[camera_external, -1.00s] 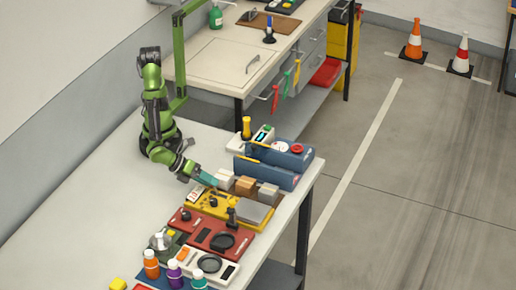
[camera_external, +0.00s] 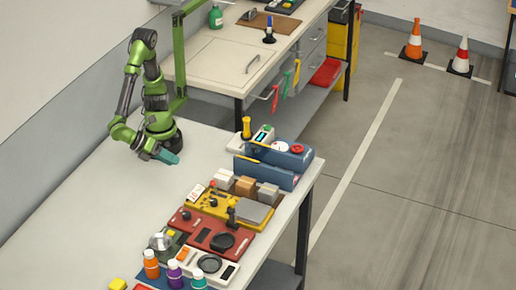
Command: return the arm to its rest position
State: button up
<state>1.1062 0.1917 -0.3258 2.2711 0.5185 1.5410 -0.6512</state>
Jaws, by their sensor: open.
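My green and black arm is folded back over the rear left part of the white table (camera_external: 90,205), close to its own base. My gripper (camera_external: 170,158), with teal fingers, points right and down just above the bare tabletop, beside the base. It is open, and I see nothing between its fingers. It is well apart from the row of stations on the right of the table.
A yellow station (camera_external: 215,208) with boxes, a red station (camera_external: 205,233), a blue case (camera_external: 275,160) and several bottles (camera_external: 152,265) line the table's right side. A bench (camera_external: 215,65) stands behind. The table's left half is clear.

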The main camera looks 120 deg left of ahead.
jog(key=shift+s+d+r, duration=0.25)
jog(key=shift+s+r, duration=0.2)
jog(key=shift+s, duration=0.05)
jog(key=w+a+r+n+h, duration=0.1)
jog(key=a+r+n, duration=0.2)
jog(key=a+n, duration=0.2)
jog(key=w+a+r+n+g, duration=0.1)
jog(key=a+n, duration=0.5)
jog(key=a, duration=0.6)
jog(key=w+a+r+n+g+h, duration=0.1)
jog(key=w+a+r+n, duration=0.2)
jog(key=a, duration=0.6)
notch_tip(320, 180, up, 2)
jog(key=n, duration=0.3)
jog(key=shift+w+a+r+h, duration=0.15)
jog(key=shift+w+a+h, duration=0.1)
jog(key=shift+h, duration=0.05)
